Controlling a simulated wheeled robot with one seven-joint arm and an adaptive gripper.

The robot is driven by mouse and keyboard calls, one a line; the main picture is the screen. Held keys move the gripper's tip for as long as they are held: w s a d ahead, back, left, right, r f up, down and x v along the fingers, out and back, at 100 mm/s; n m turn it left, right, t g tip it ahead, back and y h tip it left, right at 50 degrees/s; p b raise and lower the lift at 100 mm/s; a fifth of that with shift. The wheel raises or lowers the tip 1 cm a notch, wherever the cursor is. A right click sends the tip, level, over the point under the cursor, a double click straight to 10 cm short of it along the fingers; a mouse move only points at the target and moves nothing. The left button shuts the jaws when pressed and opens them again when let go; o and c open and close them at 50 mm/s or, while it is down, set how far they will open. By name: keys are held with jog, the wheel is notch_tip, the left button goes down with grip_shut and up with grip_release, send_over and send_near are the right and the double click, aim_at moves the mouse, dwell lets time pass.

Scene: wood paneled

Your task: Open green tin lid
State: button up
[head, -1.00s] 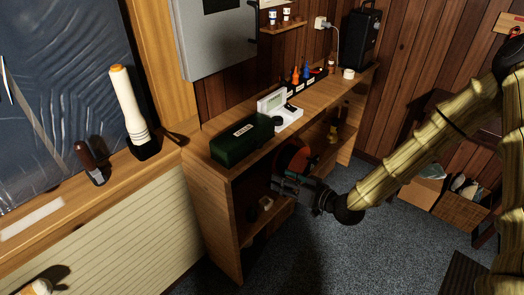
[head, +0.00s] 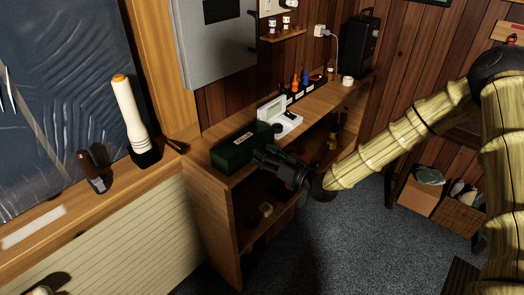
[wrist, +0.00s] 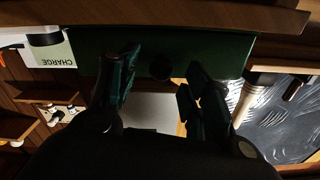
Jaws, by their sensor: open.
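The green tin (head: 235,150) is a long dark green box on the left end of the wooden shelf top, and its lid looks closed in the head view. In the wrist view the green tin (wrist: 205,48) spans the top middle, with a dark round spot on its face. My gripper (head: 262,158) is beside the tin's front right side, at about its height. In the wrist view my gripper (wrist: 155,85) has its fingers spread, with nothing between them, and the tin lies just beyond the fingertips. I cannot tell whether a finger touches it.
A grey wall cabinet (head: 215,35) hangs above. A white cylinder (head: 130,110) stands on the left ledge. The carpet (head: 350,240) is open.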

jog(key=shift+x, duration=0.95)
grip_shut()
jog(key=shift+r, duration=0.1)
